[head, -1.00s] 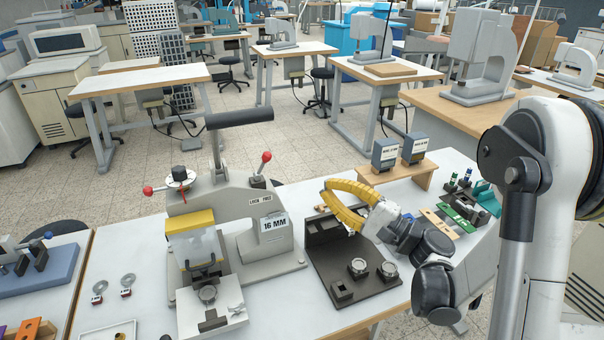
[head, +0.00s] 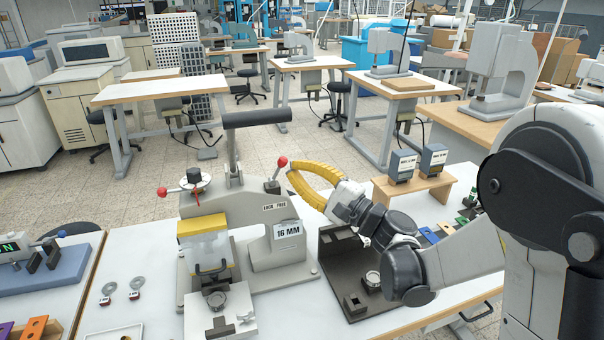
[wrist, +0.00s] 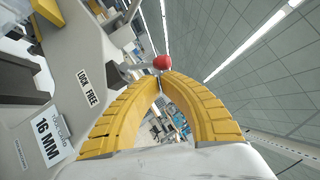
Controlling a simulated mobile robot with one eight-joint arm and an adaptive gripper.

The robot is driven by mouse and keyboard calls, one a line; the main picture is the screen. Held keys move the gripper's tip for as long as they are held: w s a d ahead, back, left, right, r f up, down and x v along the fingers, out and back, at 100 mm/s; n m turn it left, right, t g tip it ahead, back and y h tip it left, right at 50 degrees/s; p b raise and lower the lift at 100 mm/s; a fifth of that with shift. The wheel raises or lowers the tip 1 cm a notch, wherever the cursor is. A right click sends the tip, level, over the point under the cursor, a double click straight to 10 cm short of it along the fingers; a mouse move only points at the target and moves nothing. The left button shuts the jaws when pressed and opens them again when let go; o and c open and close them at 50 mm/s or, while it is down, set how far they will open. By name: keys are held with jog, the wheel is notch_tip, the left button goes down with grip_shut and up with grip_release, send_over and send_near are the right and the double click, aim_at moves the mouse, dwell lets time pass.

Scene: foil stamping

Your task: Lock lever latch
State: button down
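The lever latch is a short lever with a red ball knob (head: 282,161) on the grey stamping press (head: 277,250). It leans to the right above a "LOCK FREE" label (head: 274,206). In the wrist view the red knob (wrist: 161,62) shows just beyond my fingertips, and the label (wrist: 88,86) is to the left. My gripper (head: 291,168) has curved yellow fingers whose tips come together right beside the knob. In the wrist view the tips (wrist: 160,78) meet with nothing seen between them. Whether they touch the knob is unclear.
The press also carries a long dark handle (head: 257,118) and a second red knob (head: 161,192) at left. A dark fixture (head: 335,275) stands right of the press, under my arm. Two small boxes sit on a wooden stand (head: 414,187) behind it.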

aim_at(283, 160)
jog(key=shift+s+a+r+n+g+h+p, duration=0.1)
jog(key=shift+a+r+n+g+h+p, duration=0.2)
jog(key=shift+n+p, duration=0.4)
jog(key=shift+s+a+r+n+g+h+p, duration=0.1)
jog(key=shift+r+n+g+p, duration=0.3)
jog(key=shift+n+p, duration=0.3)
jog(key=shift+s+a+r+n+g+h+p, duration=0.1)
jog(key=shift+a+r+n+g+h+p, duration=0.15)
jog(key=shift+a+n+h+p, duration=0.45)
jog(key=shift+s+d+r+n+g+h+p, duration=0.15)
jog(key=shift+r+n+g+p, duration=0.25)
jog(key=shift+p, duration=0.7)
jog(key=shift+a+r+n+g+h+p, duration=0.15)
jog(key=shift+a+n+h+p, duration=0.3)
jog(key=shift+n+p, duration=0.35)
jog(key=shift+s+a+r+n+h+p, duration=0.1)
jog(key=shift+s+a+n+h+p, duration=0.05)
jog(key=shift+a+n+h+p, duration=0.65)
jog(key=shift+s+a+p, duration=0.1)
jog(key=shift+p, duration=0.2)
jog(key=shift+r, duration=0.1)
